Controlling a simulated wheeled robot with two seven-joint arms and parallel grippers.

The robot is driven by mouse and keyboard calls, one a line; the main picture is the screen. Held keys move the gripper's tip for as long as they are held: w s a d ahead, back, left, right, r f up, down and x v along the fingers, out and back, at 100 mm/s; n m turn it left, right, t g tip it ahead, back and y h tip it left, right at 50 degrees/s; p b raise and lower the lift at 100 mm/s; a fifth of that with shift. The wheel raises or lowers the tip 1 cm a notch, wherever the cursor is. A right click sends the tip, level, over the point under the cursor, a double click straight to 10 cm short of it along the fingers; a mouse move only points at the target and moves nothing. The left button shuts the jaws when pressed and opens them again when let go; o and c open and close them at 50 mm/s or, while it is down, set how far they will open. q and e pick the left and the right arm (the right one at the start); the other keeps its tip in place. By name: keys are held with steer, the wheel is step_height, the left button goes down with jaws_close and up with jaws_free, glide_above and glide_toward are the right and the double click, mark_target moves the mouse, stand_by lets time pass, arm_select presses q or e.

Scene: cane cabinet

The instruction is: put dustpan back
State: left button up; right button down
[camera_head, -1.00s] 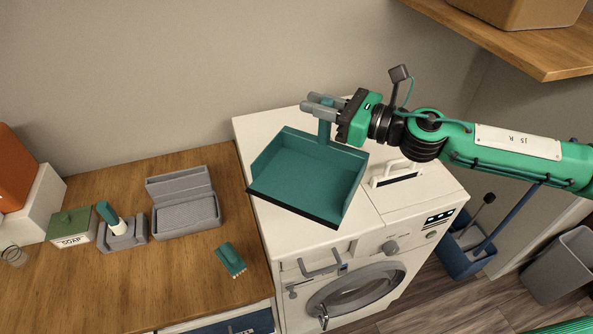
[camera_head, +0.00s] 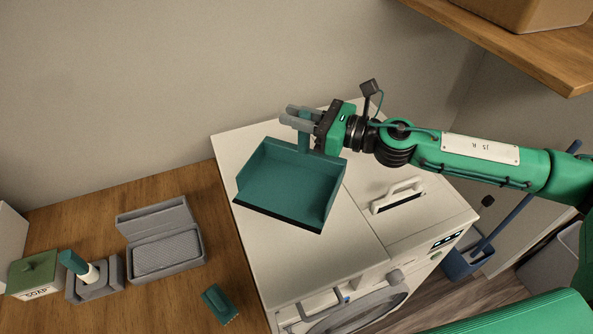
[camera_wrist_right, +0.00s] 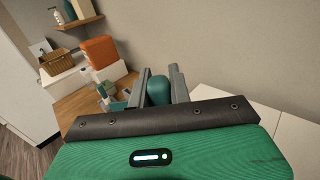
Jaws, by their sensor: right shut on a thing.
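The teal dustpan (camera_head: 290,185) is in the head view over the white washing machine top, its dark front lip toward the viewer. My right gripper (camera_head: 297,114) is shut on the dustpan's handle, which stands up behind the pan. In the right wrist view the handle end (camera_wrist_right: 158,91) shows between the two grey fingers. The pan looks held above the machine top; whether it touches is hard to tell. My left gripper is not in view.
The washing machine (camera_head: 290,262) stands right of the wooden counter (camera_head: 185,300). On the counter are a grey open case (camera_head: 165,250), a soap box (camera_head: 35,275), a brush in a holder (camera_head: 92,280) and a small teal brush (camera_head: 219,303). A wooden shelf (camera_head: 540,70) hangs upper right.

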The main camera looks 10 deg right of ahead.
mark_target(297, 163)
step_height(297, 163, down, 2)
steer(key=shift+f, duration=0.25)
step_height(297, 163, down, 7)
steer(key=shift+f+b, duration=0.2)
steer(key=shift+b, duration=0.2)
steer(key=shift+f, duration=2.4)
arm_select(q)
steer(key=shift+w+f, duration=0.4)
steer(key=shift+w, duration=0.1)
arm_select(e)
steer(key=shift+f, duration=0.15)
steer(key=c, duration=1.3)
jaws_free()
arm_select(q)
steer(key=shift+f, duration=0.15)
